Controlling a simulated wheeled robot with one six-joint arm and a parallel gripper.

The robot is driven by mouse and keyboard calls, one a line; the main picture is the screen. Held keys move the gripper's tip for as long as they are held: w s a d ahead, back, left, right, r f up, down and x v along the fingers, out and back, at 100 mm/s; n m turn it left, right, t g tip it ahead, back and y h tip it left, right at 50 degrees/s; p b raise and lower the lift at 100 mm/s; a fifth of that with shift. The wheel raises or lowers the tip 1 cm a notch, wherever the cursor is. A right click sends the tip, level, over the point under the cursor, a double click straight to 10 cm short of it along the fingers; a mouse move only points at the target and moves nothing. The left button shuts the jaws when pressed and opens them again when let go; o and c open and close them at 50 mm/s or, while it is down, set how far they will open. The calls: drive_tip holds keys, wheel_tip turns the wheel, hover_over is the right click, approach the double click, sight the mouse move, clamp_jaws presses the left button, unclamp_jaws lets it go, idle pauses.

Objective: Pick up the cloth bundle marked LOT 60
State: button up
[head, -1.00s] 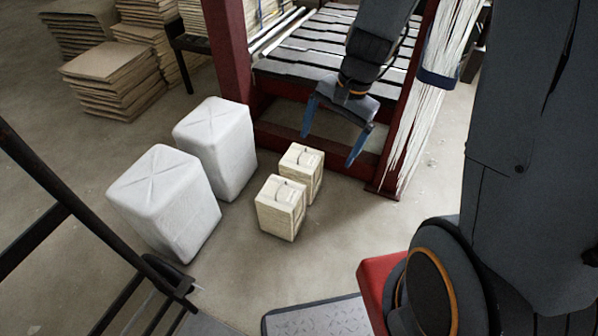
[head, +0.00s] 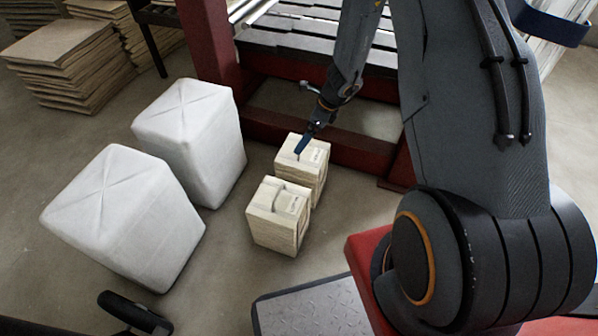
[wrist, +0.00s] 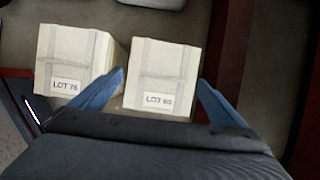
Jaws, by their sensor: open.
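The cloth bundle marked LOT 60 (wrist: 162,72) is a cream, strapped block in the wrist view, with its label near the edge closest to me. In the head view it appears to be the farther small bundle (head: 313,170), by the red frame. My gripper (wrist: 160,82) is open, with one blue finger on each side of LOT 60 in the picture; I cannot tell whether they touch it. In the head view my gripper (head: 302,143) is at that bundle's top, with only one finger clear. A similar bundle (wrist: 74,62), whose label looks like LOT 75, stands beside it.
The neighbouring bundle leaves a narrow gap by the left finger. Two large white wrapped bundles (head: 125,215) (head: 190,135) stand to the left in the head view. A red frame beam (head: 345,148) runs close behind. Stacked boards (head: 70,65) are at the back left.

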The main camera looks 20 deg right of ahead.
drive_tip(key=shift+w+d+f+b, duration=0.2)
drive_tip(key=shift+d+f, duration=0.15)
drive_tip(key=shift+f, duration=0.2)
drive_tip(key=shift+w+d+f+b, duration=0.1)
drive_tip(key=shift+d+f+b, duration=0.15)
drive_tip(key=shift+f, duration=0.3)
drive_tip(key=b+x, duration=0.1)
drive_tip(key=x, duration=0.3)
drive_tip(key=shift+f+b, duration=0.15)
drive_tip(key=shift+b, duration=0.2)
drive_tip(key=shift+c, duration=0.6)
drive_tip(key=c, duration=1.8)
drive_tip(key=shift+c, duration=1.1)
drive_tip(key=shift+r, duration=0.25)
